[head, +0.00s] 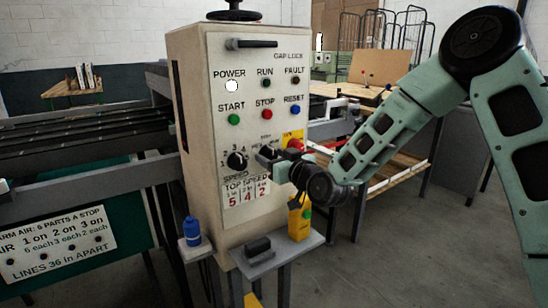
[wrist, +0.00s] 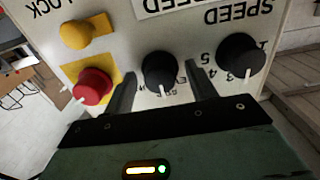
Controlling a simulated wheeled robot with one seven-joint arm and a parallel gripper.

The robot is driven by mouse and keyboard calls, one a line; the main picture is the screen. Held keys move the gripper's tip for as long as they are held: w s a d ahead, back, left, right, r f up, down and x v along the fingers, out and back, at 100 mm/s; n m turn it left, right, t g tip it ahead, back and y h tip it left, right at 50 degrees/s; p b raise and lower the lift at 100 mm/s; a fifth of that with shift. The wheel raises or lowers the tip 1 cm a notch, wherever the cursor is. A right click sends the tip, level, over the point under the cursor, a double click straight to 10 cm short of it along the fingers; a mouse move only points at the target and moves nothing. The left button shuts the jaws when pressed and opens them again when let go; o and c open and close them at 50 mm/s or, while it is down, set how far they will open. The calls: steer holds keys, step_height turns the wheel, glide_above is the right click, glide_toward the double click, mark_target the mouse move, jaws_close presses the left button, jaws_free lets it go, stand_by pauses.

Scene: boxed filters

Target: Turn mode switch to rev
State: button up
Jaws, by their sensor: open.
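The mode switch looks to be the black round knob (wrist: 159,70) in the middle of the wrist view, with a white pointer line. That view is upside down, and the pointer runs toward the small lettering beside the knob, which is partly hidden and hard to read. My gripper (wrist: 161,76) is open, with one dark finger on each side of this knob; I cannot tell whether either touches it. In the head view my gripper (head: 267,155) is at the lower right of the control panel (head: 215,105) and hides the knob.
The black speed knob (wrist: 241,54) is close beside one finger. A red button (wrist: 92,86) on a yellow plate is close to the other finger, with a yellow part (wrist: 86,32) near it. A small shelf (head: 272,258) with a yellow handset (head: 299,222) sits below the panel.

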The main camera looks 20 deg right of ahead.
steer(key=c, duration=1)
steer(key=shift+n+b, duration=0.3)
steer(key=shift+b, duration=0.1)
steer(key=n+b, duration=0.4)
steer(key=b, duration=0.1)
steer(key=shift+f, duration=0.2)
steer(key=n+b, duration=0.3)
steer(key=b, duration=0.1)
steer(key=shift+r+n+b, duration=0.15)
steer(key=shift+n+b, duration=0.3)
steer(key=shift+n, duration=0.25)
steer(key=shift+r, duration=0.1)
